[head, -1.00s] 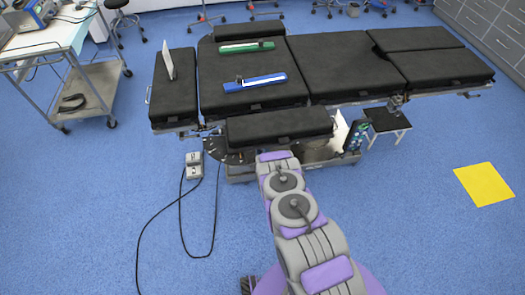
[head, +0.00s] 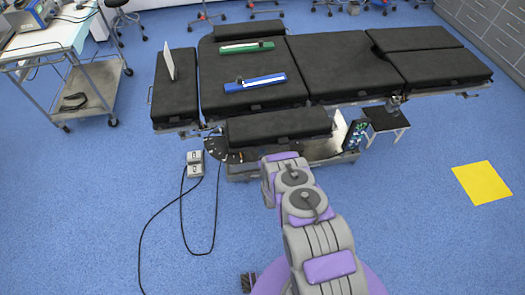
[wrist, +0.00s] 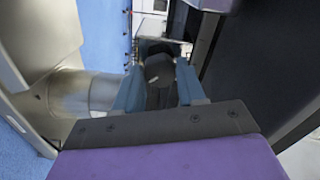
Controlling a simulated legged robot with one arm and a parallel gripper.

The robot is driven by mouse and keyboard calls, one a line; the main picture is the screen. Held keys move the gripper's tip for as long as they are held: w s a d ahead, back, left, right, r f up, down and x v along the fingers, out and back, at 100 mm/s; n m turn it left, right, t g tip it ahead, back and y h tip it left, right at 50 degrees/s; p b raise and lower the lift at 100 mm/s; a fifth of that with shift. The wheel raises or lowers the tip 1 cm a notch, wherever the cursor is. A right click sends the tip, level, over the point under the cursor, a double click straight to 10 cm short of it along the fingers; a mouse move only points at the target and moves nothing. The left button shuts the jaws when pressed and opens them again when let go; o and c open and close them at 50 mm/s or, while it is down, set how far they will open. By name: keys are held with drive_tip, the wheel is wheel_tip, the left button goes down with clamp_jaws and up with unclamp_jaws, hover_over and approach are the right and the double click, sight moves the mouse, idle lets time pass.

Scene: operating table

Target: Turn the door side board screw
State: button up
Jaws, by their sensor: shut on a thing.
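The operating table (head: 345,70) has black pads. Its near side board (head: 278,125) lies along the near edge, and my arm reaches to just below it. In the wrist view, a dark round screw knob (wrist: 159,70) sits between the blue fingers of my gripper (wrist: 158,88). The gripper is shut on this knob, with one finger on each side. A dark pad edge (wrist: 250,60) stands close on the right. In the head view, my arm hides the gripper and the screw.
A blue strip (head: 255,83) and a green strip (head: 246,47) lie on the table. A foot pedal (head: 195,163) with black cables is on the floor at left. A small step stool (head: 386,122) stands at right. The floor around a yellow square (head: 482,183) is clear.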

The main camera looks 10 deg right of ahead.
drive_tip(key=n, duration=1.8)
drive_tip(key=n+b, duration=0.1)
drive_tip(key=n, duration=0.8)
drive_tip(key=shift+s+d+f, duration=0.15)
drive_tip(key=shift+s+f, duration=0.1)
drive_tip(key=shift+f, duration=0.1)
drive_tip(key=shift+n, duration=0.3)
drive_tip(key=o, duration=0.8)
drive_tip(key=shift+c, duration=0.2)
drive_tip(key=o, duration=0.3)
drive_tip(key=shift+w+r, duration=0.1)
drive_tip(key=shift+r, duration=0.1)
